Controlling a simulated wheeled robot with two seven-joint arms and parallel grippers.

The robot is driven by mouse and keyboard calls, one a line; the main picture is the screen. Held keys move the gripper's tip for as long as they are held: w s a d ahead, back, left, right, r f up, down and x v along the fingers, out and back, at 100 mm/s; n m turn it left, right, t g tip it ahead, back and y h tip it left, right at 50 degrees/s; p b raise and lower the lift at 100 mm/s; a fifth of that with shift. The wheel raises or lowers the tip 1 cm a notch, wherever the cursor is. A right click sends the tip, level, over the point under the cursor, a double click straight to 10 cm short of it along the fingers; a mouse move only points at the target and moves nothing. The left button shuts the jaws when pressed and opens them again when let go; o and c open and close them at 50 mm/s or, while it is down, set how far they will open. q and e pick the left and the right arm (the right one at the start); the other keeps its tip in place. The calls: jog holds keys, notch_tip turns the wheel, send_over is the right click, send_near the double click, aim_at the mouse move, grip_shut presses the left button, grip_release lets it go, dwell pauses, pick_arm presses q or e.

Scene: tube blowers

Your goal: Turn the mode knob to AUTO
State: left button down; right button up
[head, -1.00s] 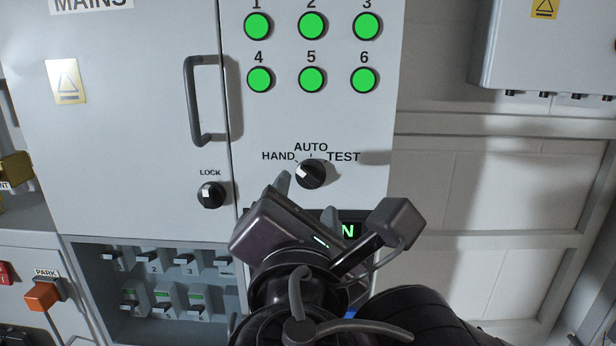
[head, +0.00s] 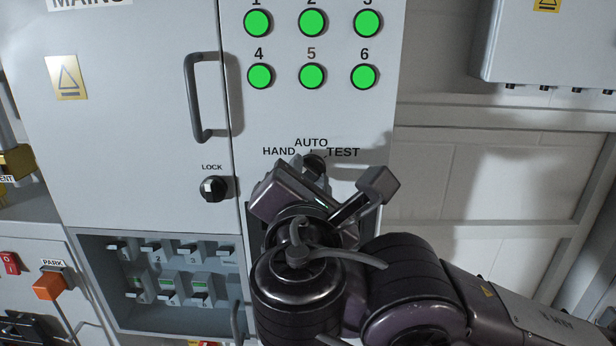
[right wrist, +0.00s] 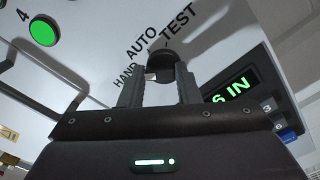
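The black mode knob (head: 316,160) sits on the grey cabinet front below the labels HAND, AUTO and TEST. In the head view my right gripper and wrist hide most of it. In the right wrist view the knob (right wrist: 160,66) shows between the fingertips, and its white mark is on the side toward HAND. My right gripper (head: 308,167) is at the knob. Its two fingers (right wrist: 161,74) are apart, one on each side of the knob; I cannot tell whether they touch it. My left gripper is not in view.
Green lamps (head: 311,76) are above the knob. A LOCK knob (head: 213,188) and a door handle (head: 197,98) are to its left. A lit display (right wrist: 231,92) is beside the right finger. Small switches (head: 168,285) fill a recess at lower left.

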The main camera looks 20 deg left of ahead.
jog(key=shift+c, duration=0.6)
jog(key=shift+f+m+b, duration=0.3)
jog(key=shift+m+b, duration=0.1)
jog(key=shift+b, duration=0.35)
jog(key=shift+d+r+m+b, duration=0.1)
jog(key=shift+d+m+b, duration=0.05)
jog(key=shift+m+b, duration=5.15)
jog(key=shift+n+b, duration=0.7)
jog(key=shift+b, duration=0.05)
jog(key=shift+w, duration=0.1)
jog(key=o, duration=1)
jog(key=shift+r, duration=0.15)
jog(key=shift+c, duration=0.2)
